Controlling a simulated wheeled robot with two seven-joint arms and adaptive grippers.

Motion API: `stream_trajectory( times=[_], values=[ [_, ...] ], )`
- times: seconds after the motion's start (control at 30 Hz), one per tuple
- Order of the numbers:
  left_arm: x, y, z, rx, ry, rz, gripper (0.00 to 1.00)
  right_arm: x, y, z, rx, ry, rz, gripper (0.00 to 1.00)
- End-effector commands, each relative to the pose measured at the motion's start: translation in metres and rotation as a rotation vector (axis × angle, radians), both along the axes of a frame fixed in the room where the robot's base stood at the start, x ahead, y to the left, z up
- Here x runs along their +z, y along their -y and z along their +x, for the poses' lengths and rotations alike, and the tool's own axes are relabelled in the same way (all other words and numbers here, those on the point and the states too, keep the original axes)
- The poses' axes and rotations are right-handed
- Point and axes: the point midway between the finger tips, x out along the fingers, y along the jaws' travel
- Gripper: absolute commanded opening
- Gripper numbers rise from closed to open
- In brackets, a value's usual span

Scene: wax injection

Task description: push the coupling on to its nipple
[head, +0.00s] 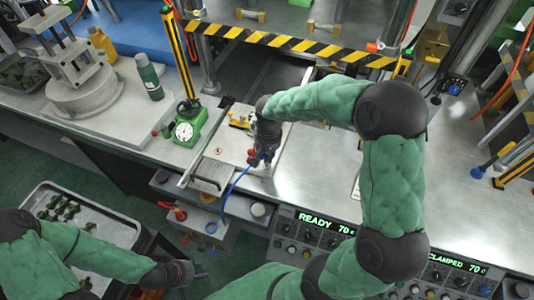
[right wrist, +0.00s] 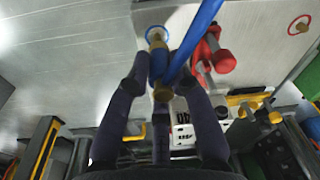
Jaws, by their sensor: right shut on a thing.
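My right gripper (head: 264,150) is over the pale mould plate and points down. In the right wrist view its dark fingers (right wrist: 162,82) are shut on the blue coupling (right wrist: 158,66). A blue hose (right wrist: 205,25) passes close by the coupling; in the head view the hose (head: 236,182) hangs to the console. A brass nipple (right wrist: 156,38) inside a blue ring (right wrist: 151,30) is at the coupling's far end. I cannot tell whether they touch or overlap. My left gripper (head: 192,272) is low at the left, away from the bench; its finger opening is unclear.
A red fitting (right wrist: 223,61) is right of the coupling, and a red ring (right wrist: 300,24) marks the plate farther right. A green dial gauge (head: 186,130) stands left of the plate. A striped bar (head: 290,44) crosses behind. Bench right of the plate is clear.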

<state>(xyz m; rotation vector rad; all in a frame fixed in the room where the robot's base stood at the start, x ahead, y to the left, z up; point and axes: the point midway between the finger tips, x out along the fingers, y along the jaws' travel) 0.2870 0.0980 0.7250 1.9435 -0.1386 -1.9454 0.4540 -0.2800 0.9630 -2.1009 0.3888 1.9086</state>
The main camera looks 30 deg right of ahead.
Motion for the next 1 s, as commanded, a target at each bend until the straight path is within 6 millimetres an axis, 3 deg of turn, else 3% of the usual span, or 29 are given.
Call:
stream_trajectory(
  times=[1.0],
  values=[
    [-0.013,0.0,0.0,0.0,0.0,0.0,0.4,-0.016,0.0,0.0,0.0,0.0,0.0,0.0]
  ],
)
